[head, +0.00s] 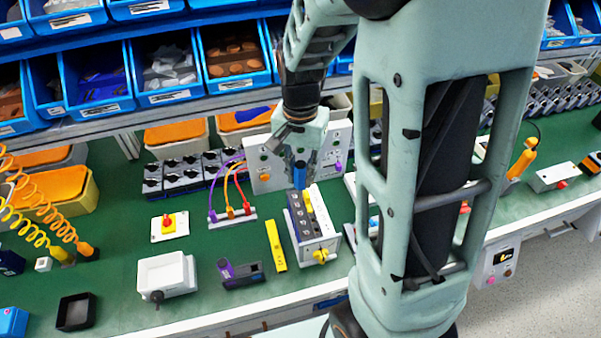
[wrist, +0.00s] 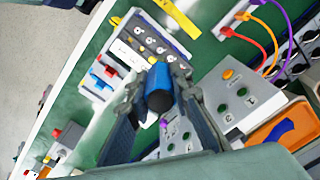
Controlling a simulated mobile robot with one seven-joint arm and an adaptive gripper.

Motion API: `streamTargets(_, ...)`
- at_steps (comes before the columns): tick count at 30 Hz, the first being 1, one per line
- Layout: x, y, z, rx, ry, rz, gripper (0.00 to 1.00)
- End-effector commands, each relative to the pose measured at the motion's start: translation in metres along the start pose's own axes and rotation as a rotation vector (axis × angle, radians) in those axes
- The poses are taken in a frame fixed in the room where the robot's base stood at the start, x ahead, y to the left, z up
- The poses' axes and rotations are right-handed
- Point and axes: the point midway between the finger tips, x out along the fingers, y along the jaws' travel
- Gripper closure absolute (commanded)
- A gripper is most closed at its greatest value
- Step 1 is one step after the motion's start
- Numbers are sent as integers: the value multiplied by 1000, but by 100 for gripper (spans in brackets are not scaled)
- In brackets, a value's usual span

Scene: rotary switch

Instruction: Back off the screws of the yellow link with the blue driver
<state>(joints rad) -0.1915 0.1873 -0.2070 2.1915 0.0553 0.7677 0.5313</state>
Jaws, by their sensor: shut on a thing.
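My gripper (head: 300,158) is shut on the blue driver (head: 299,176), which points down over the far end of a terminal block (head: 315,228). In the wrist view the driver's blue handle (wrist: 160,88) sits between my fingers and hides its own tip. I cannot tell whether the tip touches a screw. A small yellow piece (head: 308,203), which looks like the yellow link, lies on the block's top near the driver. In the wrist view the block (wrist: 125,52) shows round screw heads; the link is not clear there.
A yellow strip (head: 276,245) lies on the green bench left of the block. A socket strip with purple, orange and red leads (head: 232,218) stands to the left. A grey panel with buttons (head: 265,180) stands behind. A white box (head: 167,274) is at front left.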

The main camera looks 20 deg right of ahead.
Motion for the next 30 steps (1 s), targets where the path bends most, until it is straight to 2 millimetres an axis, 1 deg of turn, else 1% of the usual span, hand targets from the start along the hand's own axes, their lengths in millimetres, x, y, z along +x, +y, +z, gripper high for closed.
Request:
streamTargets(12, 0, 0, 0, 0, 1, 0, 100)
streamTargets(16, 2, -1, -2, 32, 1, -1, 100)
streamTargets(20, 4, -5, -8, 145, 2, -1, 100)
streamTargets(27, 5, -13, -21, 405, 1, 0, 100)
streamTargets(30, 5, -16, -24, 476, 1, 0, 100)
